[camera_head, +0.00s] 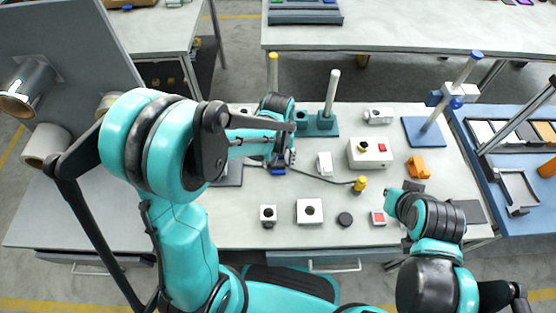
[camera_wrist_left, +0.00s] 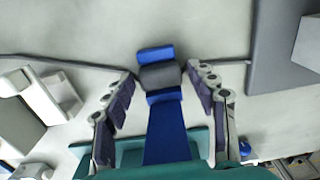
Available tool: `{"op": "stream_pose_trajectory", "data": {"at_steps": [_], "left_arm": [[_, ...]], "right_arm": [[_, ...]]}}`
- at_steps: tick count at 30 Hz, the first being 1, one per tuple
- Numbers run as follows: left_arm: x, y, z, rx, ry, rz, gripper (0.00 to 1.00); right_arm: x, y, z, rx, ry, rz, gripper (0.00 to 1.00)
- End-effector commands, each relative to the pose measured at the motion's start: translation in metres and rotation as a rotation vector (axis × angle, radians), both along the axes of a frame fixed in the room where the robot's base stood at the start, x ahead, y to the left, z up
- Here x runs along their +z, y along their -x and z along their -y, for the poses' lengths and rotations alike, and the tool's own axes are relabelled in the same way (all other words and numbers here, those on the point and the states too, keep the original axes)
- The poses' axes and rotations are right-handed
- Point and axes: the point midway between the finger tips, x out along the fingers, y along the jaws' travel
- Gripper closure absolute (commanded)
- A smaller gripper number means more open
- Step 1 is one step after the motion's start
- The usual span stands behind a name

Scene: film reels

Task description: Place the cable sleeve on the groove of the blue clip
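In the left wrist view, the dark grey cable sleeve (camera_wrist_left: 160,75) lies across the blue clip (camera_wrist_left: 167,130), between its two raised blue ends. It appears to sit in the groove, but how deeply I cannot tell. My left gripper (camera_wrist_left: 160,84) has its fingers spread on both sides of the clip, with visible gaps to the sleeve. In the head view, my left gripper (camera_head: 280,163) is over the bench and hides most of the clip (camera_head: 278,171). My right arm's end (camera_head: 398,203) is at the right; its fingers are not clear.
The cable (camera_head: 325,179) runs right to a yellow plug (camera_head: 360,184). A white box with a red button (camera_head: 369,153), an orange part (camera_head: 418,167) and a blue-based stand (camera_head: 425,132) are at the right. White blocks (camera_head: 309,211) stand in front.

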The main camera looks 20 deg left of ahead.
Motion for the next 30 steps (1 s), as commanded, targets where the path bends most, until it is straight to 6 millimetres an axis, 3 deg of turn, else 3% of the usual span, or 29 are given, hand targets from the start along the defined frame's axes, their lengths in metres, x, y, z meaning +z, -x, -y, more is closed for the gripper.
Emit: {"op": "stream_pose_trajectory", "data": {"at_steps": [11, 24, 30], "left_arm": [[0.006, 0.0, 0.0, 0.0, 0.0, 0.0, 0.37], [0.095, 0.001, 0.0, 0.0, 0.0, 0.0, 0.37], [0.119, 0.0, 0.0, 0.0, 0.0, 0.0, 0.37]], "right_arm": [[0.005, 0.0, 0.0, 0.0, 0.0, 0.0, 1.0], [0.042, 0.0, 0.0, 0.0, 0.0, 0.0, 1.0], [0.049, 0.0, 0.0, 0.0, 0.0, 0.0, 1.0]]}}
